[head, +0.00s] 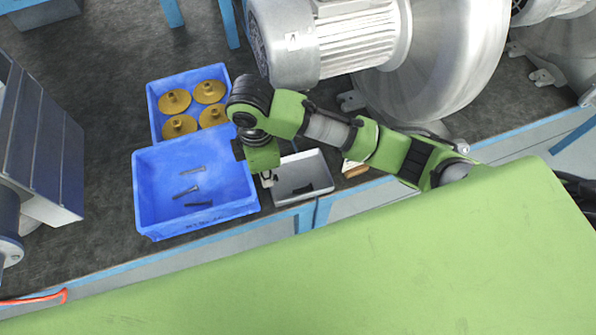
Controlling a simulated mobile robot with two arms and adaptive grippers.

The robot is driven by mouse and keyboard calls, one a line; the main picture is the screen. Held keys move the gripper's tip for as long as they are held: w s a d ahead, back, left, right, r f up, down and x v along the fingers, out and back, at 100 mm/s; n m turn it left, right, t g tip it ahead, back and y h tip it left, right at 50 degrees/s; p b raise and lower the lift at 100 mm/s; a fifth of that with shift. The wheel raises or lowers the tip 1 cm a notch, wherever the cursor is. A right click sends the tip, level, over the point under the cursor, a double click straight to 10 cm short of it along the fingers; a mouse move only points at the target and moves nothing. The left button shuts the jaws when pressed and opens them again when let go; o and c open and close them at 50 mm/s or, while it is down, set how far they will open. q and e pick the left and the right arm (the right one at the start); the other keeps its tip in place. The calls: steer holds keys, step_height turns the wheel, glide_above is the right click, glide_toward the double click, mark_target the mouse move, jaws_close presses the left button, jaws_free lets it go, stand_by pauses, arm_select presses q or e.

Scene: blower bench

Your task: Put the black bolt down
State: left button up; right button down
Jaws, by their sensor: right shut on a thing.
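My right gripper (268,181) points down at the left edge of a small white-grey tray (316,157), by the right wall of the large blue bin (150,228). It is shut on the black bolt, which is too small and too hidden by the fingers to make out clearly. Dark bolt-like pieces (303,190) lie on the floor of the tray. In the large blue bin lie a few loose bolts, including a black one (198,204) near its front. My left gripper is not in view.
A second blue bin (153,112) behind holds several brass-coloured flanged parts (174,101). A large silver blower (437,60) stands at the back right. A small brown-and-white item (354,168) sits right of the tray.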

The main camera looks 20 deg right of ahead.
steer(key=w+d+f+p, duration=0.1)
steer(key=w+d+f, duration=0.1)
steer(key=d, duration=0.3)
glide_above(298, 179)
steer(key=f, duration=0.4)
steer(key=shift+s+a+f+p, duration=0.15)
steer(key=shift+a+f+p, duration=0.25)
steer(key=f, duration=0.1)
steer(key=d+f, duration=0.1)
steer(key=f, duration=0.1)
steer(key=shift+f, duration=0.3)
steer(key=shift+w+f, duration=0.2)
steer(key=shift+f, duration=0.15)
steer(key=shift+f, duration=0.1)
steer(key=c, duration=2.2)
jaws_free()
